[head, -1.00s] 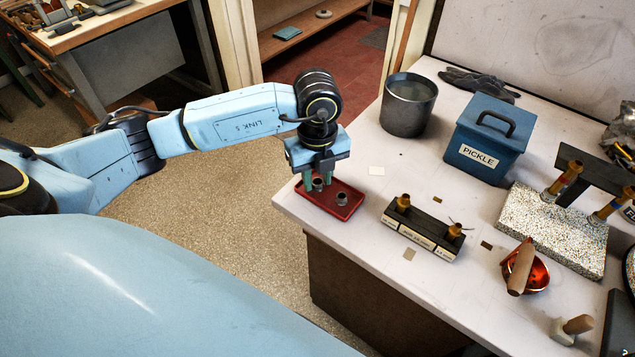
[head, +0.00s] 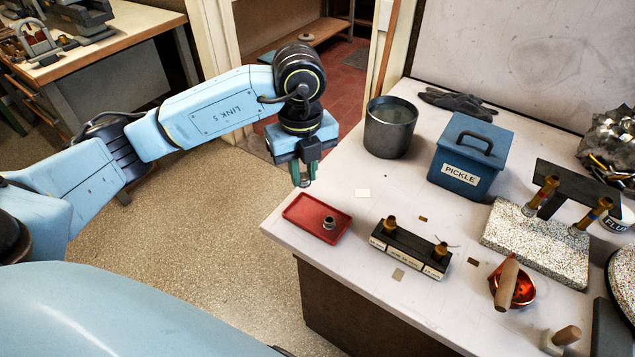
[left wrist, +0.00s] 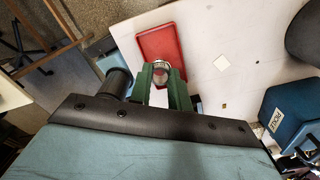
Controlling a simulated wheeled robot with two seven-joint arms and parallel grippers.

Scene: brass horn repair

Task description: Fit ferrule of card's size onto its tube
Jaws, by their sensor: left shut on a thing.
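My left gripper (head: 304,181) is shut on a small silvery ferrule (left wrist: 161,66) and holds it in the air above the bench, near the tray's back edge. A second grey ferrule (head: 329,223) stands in the red tray (head: 303,222). A black rack (head: 413,252) with pale labels on its front has brass-coloured pieces (head: 390,223) at both ends. Two brass tubes (head: 545,192) (head: 592,214) lean up over a speckled block (head: 533,246). A small white card (head: 362,193) lies on the bench; I cannot read any writing on it. My right gripper is not in view.
A blue PICKLE box (head: 468,165), a dark pot (head: 390,130) and dark gloves (head: 455,103) stand or lie at the back. A copper bowl (head: 507,289) with a wooden-handled tool is at the front right.

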